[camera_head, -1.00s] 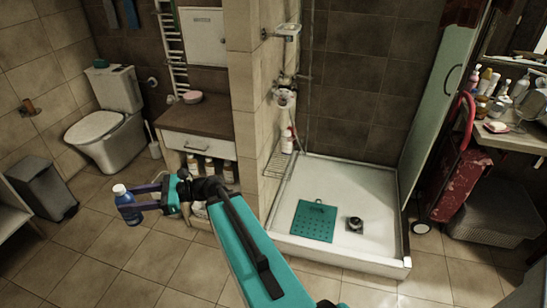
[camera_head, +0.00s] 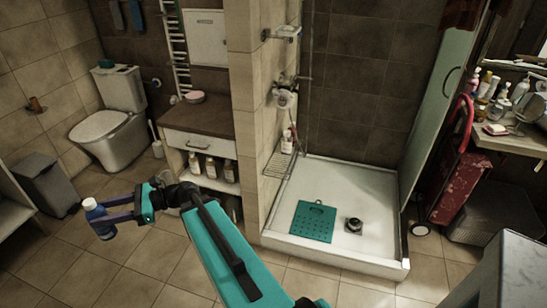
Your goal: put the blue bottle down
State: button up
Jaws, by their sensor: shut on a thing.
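The bottle appears held in the air over the tiled floor (camera_head: 150,290), in front of the toilet and the cabinet. Its base shows below the fingers. How high it is above the floor, I cannot tell.
A grey bin (camera_head: 48,186) stands at the left wall near a toilet (camera_head: 112,130). A cabinet (camera_head: 205,150) holds several bottles on its shelf. The shower tray (camera_head: 345,250) holds a teal mat (camera_head: 314,222) and a dark drain (camera_head: 354,225). A grey object (camera_head: 515,270) fills the lower right corner. Floor tiles around the bottle are clear.

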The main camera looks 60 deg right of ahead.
jog(key=shift+d, duration=0.1)
jog(key=w+d+f+m+t+h+b, duration=0.15)
jog(key=d+f+m+h+b, duration=0.35)
jog(key=d, duration=0.6)
jog(key=d+f+m+t+h+b, duration=0.1)
jog(key=d+f+t+h+b, duration=0.2)
jog(key=d+b, duration=0.55)
jog(key=w+d+f+m+t+h+b, duration=0.1)
jog(key=d+f+m+t+h+b, duration=0.3)
jog(key=d, duration=1)
jog(key=s+d+f+m+g+h+b, duration=0.1)
jog(key=s+d+f+m+h+b, duration=0.2)
jog(key=s+d, duration=0.3)
jog(key=s+d+f+m+g+h+b, duration=0.2)
jog(key=s+d+f+h+b, duration=0.2)
jog(key=d, duration=1)
jog(key=s+d+f+m+g+h+b, duration=0.1)
jog(key=s+d+f+m+h+b, duration=0.2)
jog(key=s+d+h+b, duration=0.3)
jog(key=s+d, duration=0.2)
jog(key=d, duration=0.3)
jog(key=shift+s+f+m+h, duration=0.2)
jog(key=shift+s+m+h, duration=0.1)
jog(key=shift+s, duration=0.1)
jog(key=shift+d+g, duration=0.15)
jog(key=shift+g, duration=0.1)
